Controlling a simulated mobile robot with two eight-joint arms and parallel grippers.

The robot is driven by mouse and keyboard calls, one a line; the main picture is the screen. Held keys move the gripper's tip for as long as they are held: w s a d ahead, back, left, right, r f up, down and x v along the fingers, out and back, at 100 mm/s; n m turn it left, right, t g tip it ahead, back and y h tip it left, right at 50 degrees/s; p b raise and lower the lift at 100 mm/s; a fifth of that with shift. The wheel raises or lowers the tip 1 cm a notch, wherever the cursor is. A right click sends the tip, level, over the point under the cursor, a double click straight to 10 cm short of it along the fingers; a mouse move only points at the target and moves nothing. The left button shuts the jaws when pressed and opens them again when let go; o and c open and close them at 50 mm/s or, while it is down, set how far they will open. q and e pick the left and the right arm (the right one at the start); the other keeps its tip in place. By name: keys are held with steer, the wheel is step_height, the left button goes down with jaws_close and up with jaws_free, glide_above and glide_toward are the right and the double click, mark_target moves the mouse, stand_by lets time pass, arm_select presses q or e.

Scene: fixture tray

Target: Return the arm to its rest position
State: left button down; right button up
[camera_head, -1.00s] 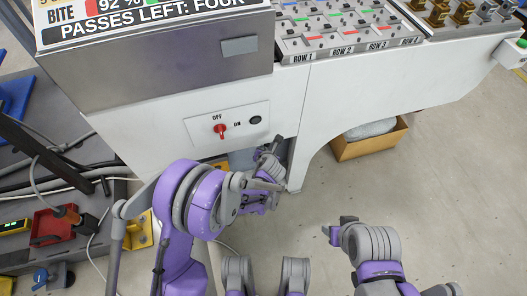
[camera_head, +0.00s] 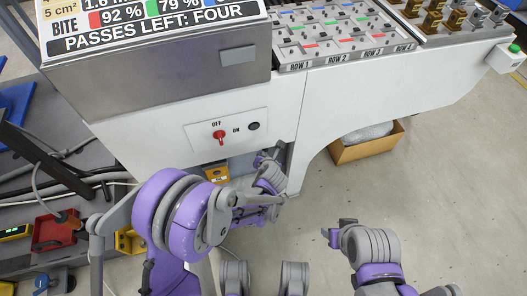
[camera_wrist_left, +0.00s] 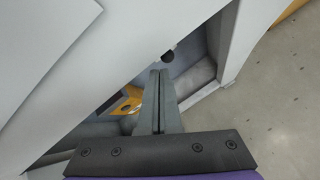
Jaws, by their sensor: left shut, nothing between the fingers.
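My left arm comes in from the left with a purple and grey elbow. Its gripper (camera_head: 274,152) is in front of the machine's white lower panel, near the recess under it. In the left wrist view the two dark fingers (camera_wrist_left: 159,76) are shut together with nothing between them, pointing at the recess with a yellow part (camera_wrist_left: 128,102) inside. My right arm is at the lower right, above open floor, and its gripper (camera_head: 334,234) is small and seen from an angle that hides whether it is open or shut.
The white machine has a red switch (camera_head: 219,135) and a tray (camera_head: 343,50) of rows on top. A cardboard box (camera_head: 366,150) with a grey bag stands under the overhang. Cables and a red part (camera_head: 52,230) lie at the left. The floor at the right is clear.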

arm_select(q)
steer(key=p+v, duration=0.1)
steer(key=v, duration=0.4)
steer(key=shift+s+r, duration=0.25)
